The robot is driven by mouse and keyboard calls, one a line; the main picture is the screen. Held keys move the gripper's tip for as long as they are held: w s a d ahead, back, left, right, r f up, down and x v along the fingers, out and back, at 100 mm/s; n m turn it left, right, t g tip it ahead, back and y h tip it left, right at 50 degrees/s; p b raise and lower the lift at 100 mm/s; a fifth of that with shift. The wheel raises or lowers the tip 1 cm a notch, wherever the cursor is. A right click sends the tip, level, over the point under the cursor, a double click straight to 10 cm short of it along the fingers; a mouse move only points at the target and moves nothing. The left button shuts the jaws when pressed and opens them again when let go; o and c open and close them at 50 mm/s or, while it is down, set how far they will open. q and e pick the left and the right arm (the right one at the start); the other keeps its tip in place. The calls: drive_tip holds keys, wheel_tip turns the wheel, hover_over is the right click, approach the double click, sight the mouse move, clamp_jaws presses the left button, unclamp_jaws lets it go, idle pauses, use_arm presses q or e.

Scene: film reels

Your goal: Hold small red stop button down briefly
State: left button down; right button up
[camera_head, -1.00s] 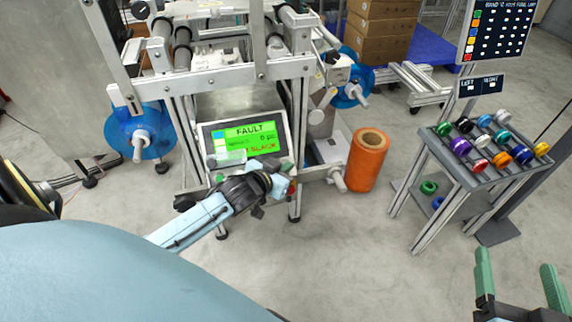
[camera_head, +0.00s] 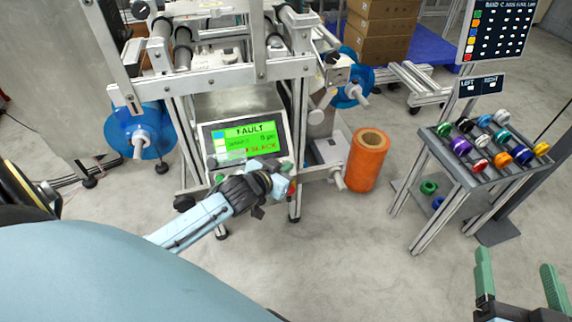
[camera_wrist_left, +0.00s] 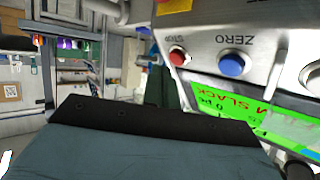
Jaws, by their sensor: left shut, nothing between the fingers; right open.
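The small red stop button (camera_wrist_left: 177,58) shows in the left wrist view on a grey panel, with the label STOP above it. My left gripper (camera_wrist_left: 163,88) is shut and empty, its dark green fingers just left of and below the button; I cannot tell whether they touch it. In the head view my left gripper (camera_head: 277,187) is in front of the panel under the screen and hides part of it. The green screen (camera_head: 245,139) reads FAULT, with red text ending in SLACK. My right gripper (camera_head: 520,287) is open and empty at the lower right.
A blue ZERO button (camera_wrist_left: 232,65) sits right of the red one. An orange roll (camera_head: 368,160) stands right of the machine. A stand (camera_head: 425,135) with several coloured reels is further right. The floor between is clear.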

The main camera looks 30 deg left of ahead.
use_arm(q)
drive_tip(key=shift+w+a+f, duration=0.2)
drive_tip(key=shift+a+f, duration=0.05)
drive_tip(key=shift+f, duration=0.05)
drive_tip(key=shift+w+a+f, duration=0.2)
drive_tip(key=shift+a+f, duration=0.05)
drive_tip(key=shift+f, duration=0.1)
idle(2.0)
drive_tip(key=shift+s+d+r+p, duration=0.45)
drive_tip(key=shift+r+p, duration=0.2)
drive_tip(key=shift+p, duration=0.4)
drive_tip(key=s+d+r+p, duration=0.1)
drive_tip(key=p, duration=0.1)
drive_tip(key=s+d+r+p, duration=0.1)
drive_tip(key=r+p, duration=0.1)
drive_tip(key=p, duration=0.1)
drive_tip(key=shift+s+d+r, duration=0.1)
drive_tip(key=shift+d+r, duration=0.15)
drive_tip(key=shift+d, duration=0.15)
